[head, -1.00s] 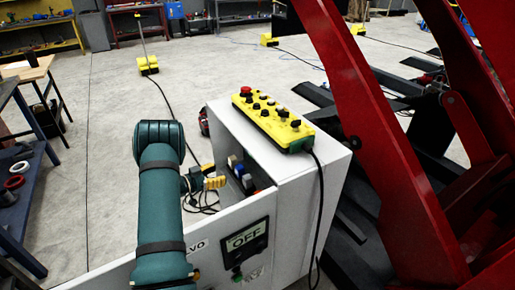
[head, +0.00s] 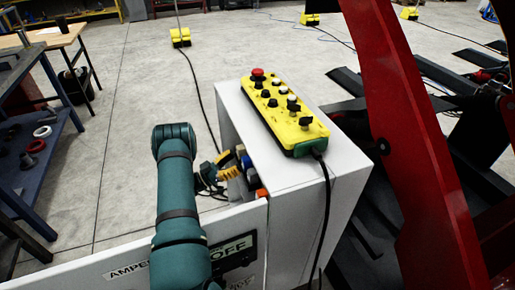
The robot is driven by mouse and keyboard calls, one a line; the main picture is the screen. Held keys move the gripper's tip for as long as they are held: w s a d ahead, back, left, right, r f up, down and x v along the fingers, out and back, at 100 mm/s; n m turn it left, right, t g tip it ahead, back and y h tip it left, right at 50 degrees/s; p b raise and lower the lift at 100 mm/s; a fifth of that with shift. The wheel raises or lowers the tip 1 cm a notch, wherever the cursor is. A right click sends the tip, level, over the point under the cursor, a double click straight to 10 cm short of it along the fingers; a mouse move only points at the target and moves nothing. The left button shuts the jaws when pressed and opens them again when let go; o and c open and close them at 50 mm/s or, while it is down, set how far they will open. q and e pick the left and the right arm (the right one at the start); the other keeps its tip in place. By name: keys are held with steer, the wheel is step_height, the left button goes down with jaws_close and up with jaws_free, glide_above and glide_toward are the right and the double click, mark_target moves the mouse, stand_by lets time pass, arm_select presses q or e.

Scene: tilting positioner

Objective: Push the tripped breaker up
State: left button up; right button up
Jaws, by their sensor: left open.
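A white electrical cabinet (head: 292,200) stands in the middle, its door (head: 122,273) swung open to the left. Inside the opening, a few small blue, white and orange parts (head: 248,166) show, likely the breakers. I cannot tell which one is tripped. My left arm comes up from below in front of the door. My left gripper (head: 229,166), with yellow fingers, is open at the cabinet's opening, close beside these parts. I cannot tell whether it touches them. My right gripper is out of view.
A yellow control box (head: 285,112) with a red button lies on the cabinet top, its black cable hanging down the front. A red lift arm (head: 410,140) rises close on the right. A blue bench (head: 30,140) stands left. Open floor lies behind the cabinet.

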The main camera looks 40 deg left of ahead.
arm_select(q)
steer(key=x, duration=0.9)
steer(key=shift+w+d+r, duration=0.1)
steer(key=shift+w+d, duration=0.05)
steer(key=shift+w, duration=0.15)
jaws_close()
